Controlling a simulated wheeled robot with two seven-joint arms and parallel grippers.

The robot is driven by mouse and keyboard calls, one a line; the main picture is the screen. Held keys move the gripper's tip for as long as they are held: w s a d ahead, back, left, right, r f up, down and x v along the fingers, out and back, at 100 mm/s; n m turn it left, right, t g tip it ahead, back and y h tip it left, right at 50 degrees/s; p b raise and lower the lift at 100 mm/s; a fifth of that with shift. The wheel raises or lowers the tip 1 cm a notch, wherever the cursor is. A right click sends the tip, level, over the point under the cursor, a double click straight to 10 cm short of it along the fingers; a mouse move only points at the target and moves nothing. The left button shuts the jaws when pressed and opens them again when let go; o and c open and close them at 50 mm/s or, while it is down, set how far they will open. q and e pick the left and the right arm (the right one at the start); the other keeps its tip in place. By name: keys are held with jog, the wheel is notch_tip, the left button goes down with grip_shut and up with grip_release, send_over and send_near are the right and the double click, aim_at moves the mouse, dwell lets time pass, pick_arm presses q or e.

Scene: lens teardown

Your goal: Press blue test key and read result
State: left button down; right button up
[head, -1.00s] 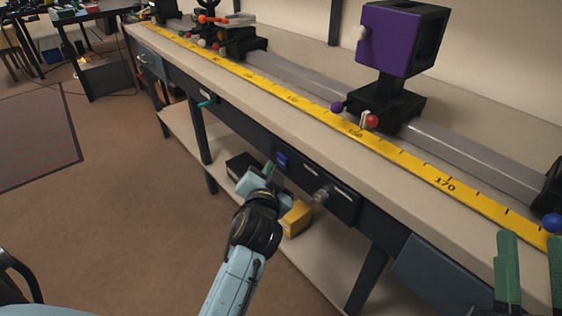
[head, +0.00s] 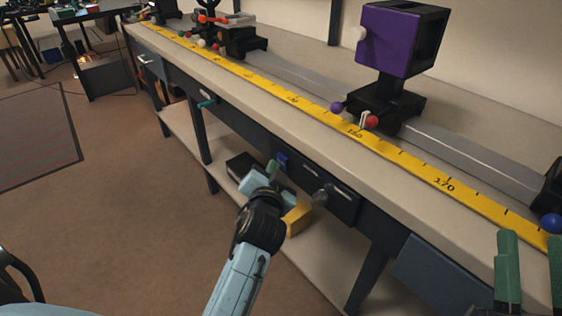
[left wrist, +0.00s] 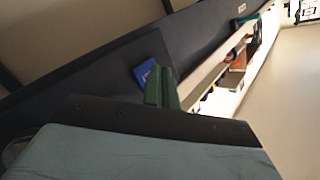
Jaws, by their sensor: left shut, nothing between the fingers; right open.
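The blue test key (head: 283,160) sits on the dark front panel under the bench top. It also shows in the left wrist view (left wrist: 147,72), just left of the green fingertips. My left gripper (head: 272,167) is shut and empty, with its green fingers close to the key. I cannot tell from the frames whether they touch it. In the left wrist view the shut fingers (left wrist: 161,88) stand side by side near the panel. My right gripper (head: 530,262) is open and empty over the bench's front edge at the lower right. I see no readable result.
A purple box-shaped device (head: 388,40) stands on a rail on the bench. A yellow ruler (head: 293,99) runs along the bench top. A grey knob (head: 322,197) is on the panel, and a yellow box (head: 298,217) and a black box (head: 242,165) are below.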

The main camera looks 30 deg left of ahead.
pick_arm(q)
jog(key=shift+w+d, duration=0.15)
jog(key=shift+w, duration=0.2)
dwell(0.4)
dwell(0.3)
jog(key=shift+s+a+p, duration=0.3)
jog(key=shift+s+p, duration=0.2)
jog(key=shift+s, duration=0.25)
jog(key=shift+s+a+p, duration=0.3)
jog(key=shift+s+p, duration=0.05)
jog(key=shift+s, duration=0.4)
jog(key=shift+s+a+p, duration=0.35)
jog(key=shift+s, duration=0.45)
jog(key=shift+s+a+p, duration=0.3)
jog(key=shift+s+p, duration=0.05)
jog(key=shift+s, duration=0.4)
